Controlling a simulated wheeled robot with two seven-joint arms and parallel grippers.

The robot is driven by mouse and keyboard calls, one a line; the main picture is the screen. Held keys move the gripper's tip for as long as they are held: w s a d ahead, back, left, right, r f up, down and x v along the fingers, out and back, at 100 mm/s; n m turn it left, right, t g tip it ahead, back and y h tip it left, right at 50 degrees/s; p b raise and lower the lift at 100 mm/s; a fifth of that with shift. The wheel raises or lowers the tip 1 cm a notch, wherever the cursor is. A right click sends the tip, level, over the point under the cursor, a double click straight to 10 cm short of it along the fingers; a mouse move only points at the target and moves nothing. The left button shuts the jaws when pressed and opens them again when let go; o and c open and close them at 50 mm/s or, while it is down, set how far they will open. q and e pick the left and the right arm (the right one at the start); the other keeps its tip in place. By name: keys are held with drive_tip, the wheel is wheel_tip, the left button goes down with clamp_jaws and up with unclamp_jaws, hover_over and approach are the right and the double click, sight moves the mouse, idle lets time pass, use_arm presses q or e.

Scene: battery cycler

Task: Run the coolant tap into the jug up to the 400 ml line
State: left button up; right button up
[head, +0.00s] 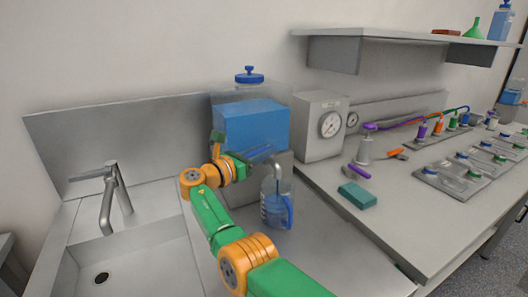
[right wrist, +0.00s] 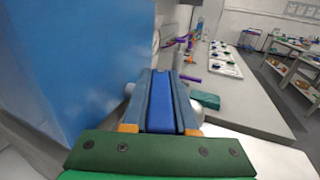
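The coolant tank (head: 250,125), a clear box of blue liquid with a blue cap, stands on a grey stand at the back. Its grey tap spout (head: 278,172) points down over the jug (head: 272,208). The clear jug has a blue handle and stands upright on the counter with blue liquid in its lower part. Its marks are too small to read, and I cannot make out a stream. My right gripper (head: 268,152) is beside the tank front, above the jug. In the right wrist view its fingers close on a blue tap lever (right wrist: 161,103). My left gripper is out of view.
A sink with a steel faucet (head: 112,195) is at the left. A gauge box (head: 320,125), a teal block (head: 357,195) and a purple-handled tool (head: 359,171) are on the right bench. A shelf (head: 400,37) hangs above. Counter right of the jug is clear.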

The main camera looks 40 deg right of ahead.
drive_tip(key=o, duration=0.4)
drive_tip(key=shift+c, duration=0.2)
drive_tip(key=a+b, duration=0.1)
drive_tip(key=a, duration=0.5)
drive_tip(key=shift+s+a+f+b, duration=0.1)
drive_tip(key=shift+a+b, duration=0.25)
drive_tip(key=shift+a, duration=0.2)
